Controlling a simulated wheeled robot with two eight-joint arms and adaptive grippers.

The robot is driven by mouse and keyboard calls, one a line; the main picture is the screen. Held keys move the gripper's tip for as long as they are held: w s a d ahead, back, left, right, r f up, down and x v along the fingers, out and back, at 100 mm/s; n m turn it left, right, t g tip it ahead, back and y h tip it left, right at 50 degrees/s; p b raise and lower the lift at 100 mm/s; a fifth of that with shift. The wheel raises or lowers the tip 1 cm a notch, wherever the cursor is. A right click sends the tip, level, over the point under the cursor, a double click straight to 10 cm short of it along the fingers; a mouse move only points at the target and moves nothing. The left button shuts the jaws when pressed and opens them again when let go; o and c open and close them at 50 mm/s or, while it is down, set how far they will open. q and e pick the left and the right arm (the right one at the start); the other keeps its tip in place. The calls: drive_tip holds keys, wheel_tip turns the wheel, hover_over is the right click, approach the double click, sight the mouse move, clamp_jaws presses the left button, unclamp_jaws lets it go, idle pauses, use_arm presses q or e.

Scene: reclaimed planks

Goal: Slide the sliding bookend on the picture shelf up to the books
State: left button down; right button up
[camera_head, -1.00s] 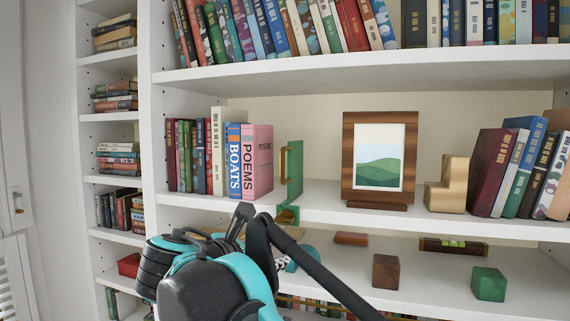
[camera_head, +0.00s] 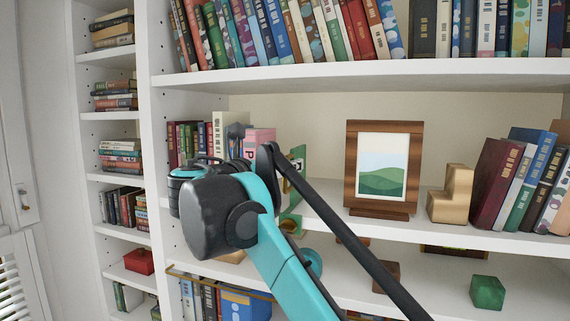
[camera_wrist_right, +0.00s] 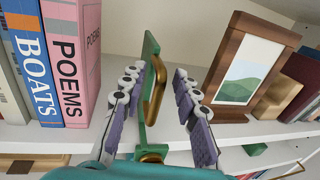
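The sliding bookend is a green upright plate (camera_wrist_right: 150,48) with a brass handle (camera_wrist_right: 155,90) on its right side. It stands on the picture shelf right of the row of books, apart from the pink POEMS book (camera_wrist_right: 75,60). In the head view the bookend (camera_head: 298,163) is partly hidden by my right arm. My right gripper (camera_wrist_right: 156,82) is open, with one finger left and one right of the bookend plate and handle. I cannot tell whether either finger touches it. My left gripper is not in view.
A framed picture (camera_head: 383,135) stands right of the bookend, close to my right finger in the wrist view. A wooden step-shaped block (camera_head: 450,195) and leaning books (camera_head: 500,180) are farther right. Another shelf board (camera_head: 340,75) runs above.

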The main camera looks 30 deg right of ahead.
drive_tip(key=shift+s+a, duration=0.1)
clamp_jaws()
drive_tip(key=w+a+p, duration=0.3)
drive_tip(key=w+a, duration=0.2)
drive_tip(key=w, duration=0.1)
unclamp_jaws()
drive_tip(key=shift+a, duration=0.1)
